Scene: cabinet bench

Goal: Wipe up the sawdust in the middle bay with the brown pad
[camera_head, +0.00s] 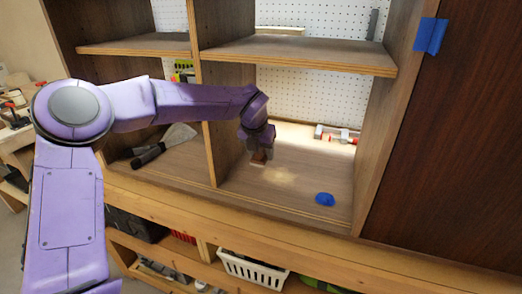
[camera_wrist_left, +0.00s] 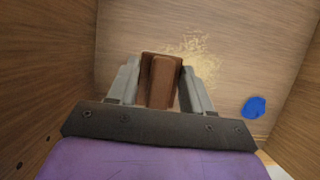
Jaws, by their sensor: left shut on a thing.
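My left gripper (camera_head: 259,152) reaches into the lower middle bay and is shut on the brown pad (camera_head: 259,158). In the left wrist view the brown pad (camera_wrist_left: 160,80) sits between the two grey fingers of the gripper (camera_wrist_left: 160,84). The sawdust (camera_head: 280,175) is a pale yellow patch on the bay floor, just right of the pad. In the left wrist view the sawdust (camera_wrist_left: 203,58) lies beside and beyond the pad's right side. I cannot tell whether the pad touches the floor. My right gripper is not in view.
A blue blob (camera_head: 325,199) lies on the bay floor near the front right. A red and grey clamp (camera_head: 338,134) lies at the back. A scraper (camera_head: 165,146) lies in the left bay. Upright dividers flank the bay, and a shelf (camera_head: 300,55) is above.

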